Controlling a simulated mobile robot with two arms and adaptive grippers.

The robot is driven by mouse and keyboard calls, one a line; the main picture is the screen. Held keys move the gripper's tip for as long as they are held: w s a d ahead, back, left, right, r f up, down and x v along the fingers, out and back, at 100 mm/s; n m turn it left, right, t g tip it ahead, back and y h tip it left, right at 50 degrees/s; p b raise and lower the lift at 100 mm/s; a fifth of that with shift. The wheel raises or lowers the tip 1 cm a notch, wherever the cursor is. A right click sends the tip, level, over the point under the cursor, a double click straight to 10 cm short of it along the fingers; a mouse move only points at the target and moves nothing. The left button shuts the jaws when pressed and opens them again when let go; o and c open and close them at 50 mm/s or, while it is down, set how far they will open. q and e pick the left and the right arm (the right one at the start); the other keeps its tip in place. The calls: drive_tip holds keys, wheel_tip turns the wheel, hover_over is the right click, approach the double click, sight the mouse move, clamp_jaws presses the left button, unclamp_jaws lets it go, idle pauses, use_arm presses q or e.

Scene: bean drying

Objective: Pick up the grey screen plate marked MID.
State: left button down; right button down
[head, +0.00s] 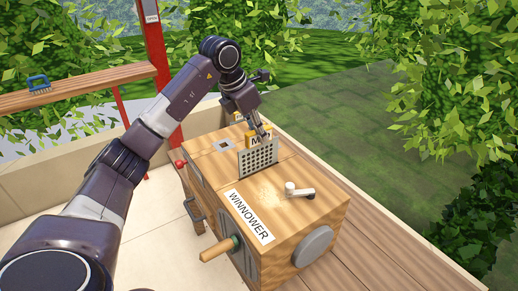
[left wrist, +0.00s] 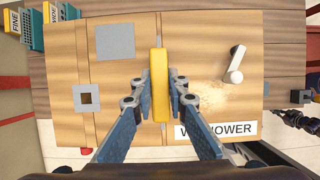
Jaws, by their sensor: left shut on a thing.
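The grey screen plate (head: 258,159) is upright, full of round holes, with a yellow grip along its top. Only an M shows clearly of the lettering; the gripper covers part of it. My left gripper (head: 265,132) is shut on the yellow grip from above, over the wooden winnower (head: 310,235). In the left wrist view the yellow grip (left wrist: 161,60) stands edge-on between the two blue fingers (left wrist: 161,85). Whether the plate's lower edge touches the winnower top, I cannot tell.
A white crank (head: 299,190) sits on the winnower top. A wooden handle (head: 220,249) sticks out in front. Plates marked FINE (left wrist: 16,27) and WIDE (left wrist: 52,18) stand behind the winnower. A blue brush (head: 38,84) lies on the left ledge.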

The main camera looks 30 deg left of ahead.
use_arm(q)
wheel_tip(320, 180, up, 11)
drive_tip(key=shift+f+b, duration=0.15)
drive_tip(key=shift+b, duration=0.2)
